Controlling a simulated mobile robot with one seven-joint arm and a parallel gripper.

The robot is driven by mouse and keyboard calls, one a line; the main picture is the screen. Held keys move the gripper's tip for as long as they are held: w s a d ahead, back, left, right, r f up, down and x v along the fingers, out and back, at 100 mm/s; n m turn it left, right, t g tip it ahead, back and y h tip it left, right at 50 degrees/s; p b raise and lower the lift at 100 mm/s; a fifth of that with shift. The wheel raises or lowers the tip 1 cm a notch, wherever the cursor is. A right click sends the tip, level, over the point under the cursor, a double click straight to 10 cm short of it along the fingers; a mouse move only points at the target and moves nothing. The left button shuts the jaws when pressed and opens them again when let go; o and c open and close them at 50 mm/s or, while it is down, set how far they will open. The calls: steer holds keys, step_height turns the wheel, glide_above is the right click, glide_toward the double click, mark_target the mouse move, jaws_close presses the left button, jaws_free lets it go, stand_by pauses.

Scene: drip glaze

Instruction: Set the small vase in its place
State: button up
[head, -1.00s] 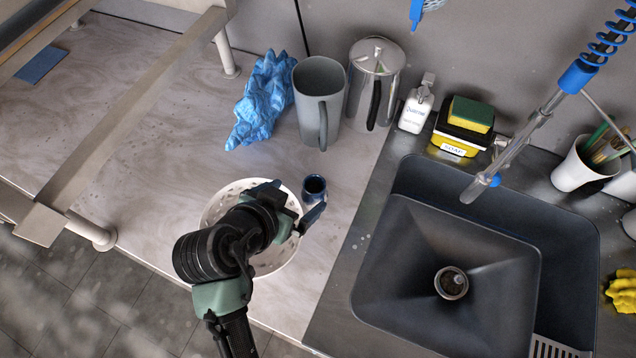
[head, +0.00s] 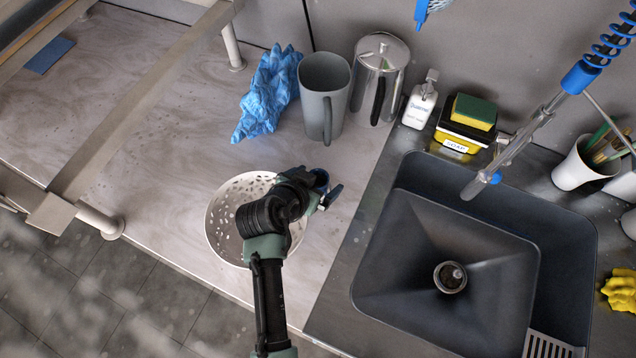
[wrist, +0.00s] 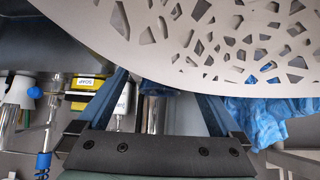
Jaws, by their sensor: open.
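The small dark blue vase (head: 321,178) stands on the marbled counter just right of the white perforated bowl. My arm and gripper hide most of it in the head view. My gripper (head: 328,190) is open, low by the vase at the bowl's right rim. In the wrist view a dark blue bit of the vase (wrist: 158,88) shows in the gap between the two fingers, partly cut off by the bowl. I cannot tell whether either finger touches it. Its place is not clearly marked in these frames.
The perforated bowl (head: 223,212) is right beside my gripper. A metal rack (head: 140,100) crosses the left. The dark sink (head: 400,270) lies right.

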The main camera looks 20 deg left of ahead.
steer(key=shift+c, duration=0.3)
jaws_close()
step_height(320, 180, up, 10)
steer(key=shift+f+b, duration=0.1)
steer(key=shift+b, duration=0.35)
steer(key=shift+n+y, duration=0.5)
steer(key=shift+n, duration=0.1)
steer(key=s+d+f, duration=0.2)
steer(key=d, duration=0.2)
steer(key=s+d+f, duration=0.2)
steer(key=d+f, duration=0.1)
steer(key=d, duration=0.1)
steer(key=s+d+f, duration=0.3)
steer(key=d, duration=0.2)
steer(key=shift+s+d, duration=0.3)
steer(key=shift+d, duration=0.05)
steer(key=shift+d, duration=0.1)
